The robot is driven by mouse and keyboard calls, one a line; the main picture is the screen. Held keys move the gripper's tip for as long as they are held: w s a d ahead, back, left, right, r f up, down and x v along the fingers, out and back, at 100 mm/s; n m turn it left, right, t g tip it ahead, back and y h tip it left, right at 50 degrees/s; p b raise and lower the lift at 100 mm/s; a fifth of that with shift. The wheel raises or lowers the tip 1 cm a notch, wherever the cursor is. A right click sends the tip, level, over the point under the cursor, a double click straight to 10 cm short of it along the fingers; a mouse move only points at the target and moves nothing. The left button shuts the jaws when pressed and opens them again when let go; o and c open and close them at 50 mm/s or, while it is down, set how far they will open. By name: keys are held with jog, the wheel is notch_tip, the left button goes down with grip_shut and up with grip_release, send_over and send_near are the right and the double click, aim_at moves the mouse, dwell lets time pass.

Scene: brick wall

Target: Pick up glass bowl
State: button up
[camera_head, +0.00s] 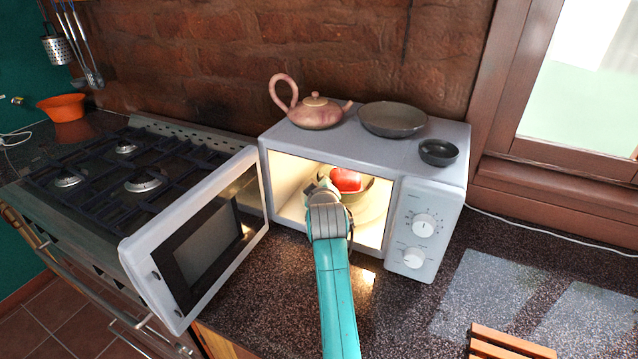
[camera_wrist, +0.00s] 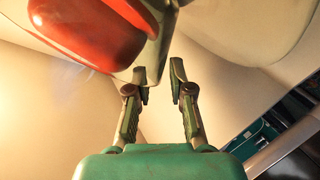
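A greenish glass bowl (camera_head: 362,189) sits inside the open lit microwave (camera_head: 432,190), with a red, rounded fruit or vegetable (camera_head: 346,180) in it. My gripper (camera_head: 325,181) reaches through the microwave opening to the bowl's left and near side and hides part of it. In the wrist view the fingers of my gripper (camera_wrist: 159,73) are apart, with a gap between the tips. The bowl's edge (camera_wrist: 153,55) lies just beyond the tips, close to the left one. I cannot tell whether they touch. The red item (camera_wrist: 90,32) fills the upper left.
The microwave door (camera_head: 200,245) stands open at left, by the gas stove (camera_head: 130,175). On the microwave are a teapot (camera_head: 314,112), a shallow dark bowl (camera_head: 393,120) and a small dark bowl (camera_head: 438,152). A wooden slatted item (camera_head: 505,345) lies at front right; the right-hand counter is mostly clear.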

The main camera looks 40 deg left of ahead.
jog(key=shift+w+a, duration=0.1)
grip_shut()
dwell(0.5)
